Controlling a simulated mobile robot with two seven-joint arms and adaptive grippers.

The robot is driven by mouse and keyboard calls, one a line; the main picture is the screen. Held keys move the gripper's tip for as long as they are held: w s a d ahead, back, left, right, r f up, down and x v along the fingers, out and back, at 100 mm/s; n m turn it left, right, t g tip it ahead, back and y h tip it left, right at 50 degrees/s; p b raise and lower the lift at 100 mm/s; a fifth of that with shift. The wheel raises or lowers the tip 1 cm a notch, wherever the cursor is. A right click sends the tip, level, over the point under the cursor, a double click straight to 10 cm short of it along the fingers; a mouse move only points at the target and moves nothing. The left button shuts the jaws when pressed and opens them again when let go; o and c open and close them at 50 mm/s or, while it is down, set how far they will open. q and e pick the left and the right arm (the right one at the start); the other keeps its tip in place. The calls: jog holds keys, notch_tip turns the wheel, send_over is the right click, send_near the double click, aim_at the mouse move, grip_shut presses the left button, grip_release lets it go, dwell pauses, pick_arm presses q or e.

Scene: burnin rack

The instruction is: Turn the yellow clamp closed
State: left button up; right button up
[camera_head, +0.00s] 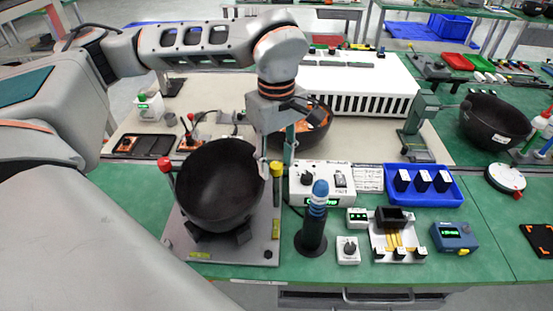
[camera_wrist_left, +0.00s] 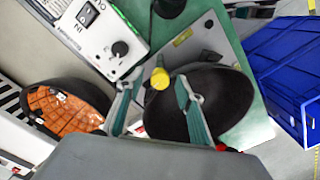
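The yellow clamp (camera_head: 277,169) is a short post with a yellow cap at the right side of a black bowl-shaped part (camera_head: 222,185) on a grey plate (camera_head: 268,225). In the left wrist view the yellow cap (camera_wrist_left: 160,78) appears between the two fingers. My left gripper (camera_head: 276,158) comes down from above beside the clamp. It is open, with visible gaps between the cap and both fingers (camera_wrist_left: 159,82) in the wrist view. I cannot tell whether the fingertips reach the cap's height. My right gripper is not in view.
A red-topped clamp (camera_head: 165,165) stands at the bowl's left. A white power box (camera_head: 322,190) is close to the right of the yellow clamp. A dark cylinder with a blue top (camera_head: 314,225) stands in front. A blue tray (camera_head: 435,197) lies further right.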

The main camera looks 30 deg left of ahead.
pick_arm(q)
grip_shut()
jog(key=n, duration=0.4)
jog(key=shift+n, duration=0.3)
jog(key=n, duration=0.4)
jog(key=shift+n, duration=0.3)
jog(key=n, duration=0.4)
jog(key=shift+n+b, duration=0.3)
jog(key=shift+n, duration=1.8)
